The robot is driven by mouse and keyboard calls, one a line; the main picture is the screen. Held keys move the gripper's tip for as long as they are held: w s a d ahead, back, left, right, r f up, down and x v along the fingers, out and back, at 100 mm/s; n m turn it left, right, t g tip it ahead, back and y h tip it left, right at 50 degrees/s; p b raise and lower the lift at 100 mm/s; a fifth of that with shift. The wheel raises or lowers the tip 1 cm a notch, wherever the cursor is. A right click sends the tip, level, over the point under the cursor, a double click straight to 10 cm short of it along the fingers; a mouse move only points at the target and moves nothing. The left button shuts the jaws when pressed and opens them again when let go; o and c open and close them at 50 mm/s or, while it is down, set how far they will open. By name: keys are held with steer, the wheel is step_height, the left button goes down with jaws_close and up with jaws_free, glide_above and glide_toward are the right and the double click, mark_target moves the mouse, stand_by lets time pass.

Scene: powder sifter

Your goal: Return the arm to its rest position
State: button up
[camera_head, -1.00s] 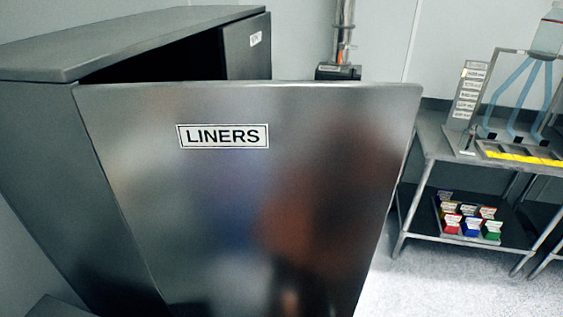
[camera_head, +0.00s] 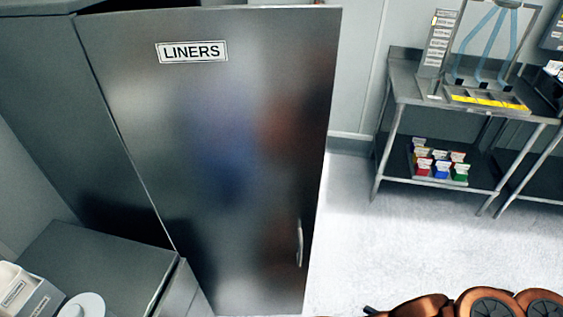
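My arm (camera_head: 470,304) shows as copper-brown links with dark round joints along the bottom right edge. A thin dark tip sticks out at its left end, too small and cut off to read as a gripper. My gripper itself cannot be made out. The metal cabinet door labelled LINERS (camera_head: 225,140) fills the left and middle of the view, and it stands apart from my arm. Its vertical handle (camera_head: 299,243) is near the lower right edge of the door.
A low metal cabinet (camera_head: 110,262) stands at lower left, with a white bin (camera_head: 42,300) and a round white lid (camera_head: 82,305) before it. A steel table (camera_head: 404,88) with tubing and a lower shelf of coloured boxes (camera_head: 440,168) stands at right. Pale floor (camera_head: 360,240) between is clear.

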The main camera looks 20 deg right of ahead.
steer(key=w+a+r+n+g+h, duration=0.1)
steer(key=w+a+r+n+g, duration=0.25)
steer(key=r+n+g, duration=0.5)
steer(key=w+a+r+n+g, duration=0.2)
steer(key=w+r+n+g, duration=0.3)
steer(key=r+n+g, duration=0.35)
steer(key=s+a+r+n+h, duration=0.3)
steer(key=a+r+n+h, duration=0.5)
steer(key=r+n+h, duration=0.1)
steer(key=shift+a+r+n+t+h, duration=0.35)
steer(key=shift+r+n, duration=0.15)
steer(key=shift+n, duration=0.9)
steer(key=shift+w+a, duration=0.1)
steer(key=shift+a, duration=0.05)
stand_by(0.7)
